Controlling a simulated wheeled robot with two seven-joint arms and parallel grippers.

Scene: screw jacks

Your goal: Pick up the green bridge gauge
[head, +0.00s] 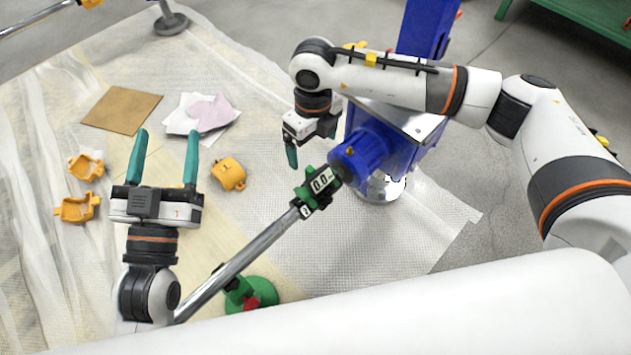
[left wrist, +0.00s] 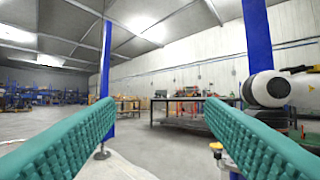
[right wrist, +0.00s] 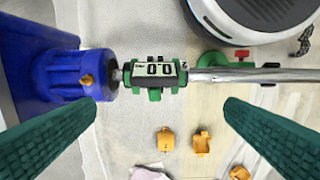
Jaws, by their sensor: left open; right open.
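The green bridge gauge (head: 318,187), with a display reading 0.0, sits on a metal rod (head: 240,258) beside a blue cylindrical fitting (head: 357,158). It also shows in the right wrist view (right wrist: 155,73), near the middle, between the lines of my right fingers. My right gripper (head: 310,150) is open and empty, just beyond the gauge in the head view and apart from it; one finger is partly hidden behind the blue fitting. My left gripper (head: 166,136) is open and empty, left of the gauge. The left wrist view shows its two fingers (left wrist: 160,105) and no gauge.
A brown board (head: 121,109) and papers (head: 203,112) lie farther back. A green round base (head: 252,294) stands under the rod. A blue column (head: 425,30) rises behind the fitting.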

